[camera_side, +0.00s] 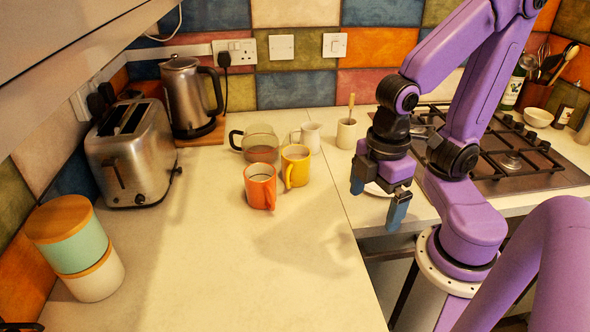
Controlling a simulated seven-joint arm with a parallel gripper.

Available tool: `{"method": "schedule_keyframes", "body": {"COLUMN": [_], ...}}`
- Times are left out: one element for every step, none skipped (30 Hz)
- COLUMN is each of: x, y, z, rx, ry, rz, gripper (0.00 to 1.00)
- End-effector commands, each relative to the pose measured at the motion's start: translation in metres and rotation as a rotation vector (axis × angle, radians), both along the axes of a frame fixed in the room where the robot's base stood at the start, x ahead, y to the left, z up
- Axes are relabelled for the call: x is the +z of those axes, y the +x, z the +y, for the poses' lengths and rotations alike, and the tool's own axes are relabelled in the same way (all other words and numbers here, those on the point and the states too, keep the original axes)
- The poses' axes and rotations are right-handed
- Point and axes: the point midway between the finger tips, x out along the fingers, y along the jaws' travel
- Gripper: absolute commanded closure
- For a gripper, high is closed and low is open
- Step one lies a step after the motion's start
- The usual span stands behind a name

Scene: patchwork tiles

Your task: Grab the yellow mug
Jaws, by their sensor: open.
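The yellow mug (296,166) stands upright on the counter, its handle toward the lower left. An orange mug (261,186) stands in front of it and to its left, with its handle on the right side. My gripper (377,202) is to the right of the yellow mug, near the counter's front edge by the hob. Its two blue fingertips point down and are apart, with nothing between them.
A glass pot (258,144), a white jug (311,136) and a cup with a stick (346,133) stand behind the mugs. A toaster (130,155), kettle (190,95) and canisters (75,246) are at left. The counter's front (270,280) is clear.

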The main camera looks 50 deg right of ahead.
Motion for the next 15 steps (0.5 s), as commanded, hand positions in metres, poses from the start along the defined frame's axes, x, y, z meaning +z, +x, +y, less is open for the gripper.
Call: {"method": "schedule_keyframes", "body": {"x": [-0.002, -0.003, -0.004, -0.005, -0.007, -0.008, -0.009, -0.009, -0.010, -0.010, -0.010, -0.010, -0.010, -0.010, -0.009], "y": [0.007, 0.011, 0.020, 0.027, 0.034, 0.045, 0.054, 0.063, 0.074, 0.082, 0.091, 0.102, 0.110, 0.118, 0.129], "z": [0.001, 0.001, 0.002, 0.002, 0.002, 0.003, 0.004, 0.005, 0.006, 0.007, 0.009, 0.011, 0.013, 0.015, 0.018], "rx": [0.023, 0.039, 0.068, 0.093, 0.119, 0.158, 0.188, 0.217, 0.256, 0.284, 0.313, 0.350, 0.377, 0.403, 0.439], "ry": [-0.033, -0.061, -0.106, -0.144, -0.186, -0.247, -0.295, -0.343, -0.406, -0.453, -0.499, -0.562, -0.609, -0.656, -0.719], "rz": [-0.003, -0.004, -0.007, -0.009, -0.011, -0.014, -0.014, -0.014, -0.011, -0.011, -0.008, -0.005, -0.002, 0.002, 0.007], "gripper": [0.00, 0.00, 0.00, 0.00, 0.00, 0.00, 0.00, 0.00, 0.00, 0.00, 0.00, 0.00, 0.00, 0.00, 0.00]}}
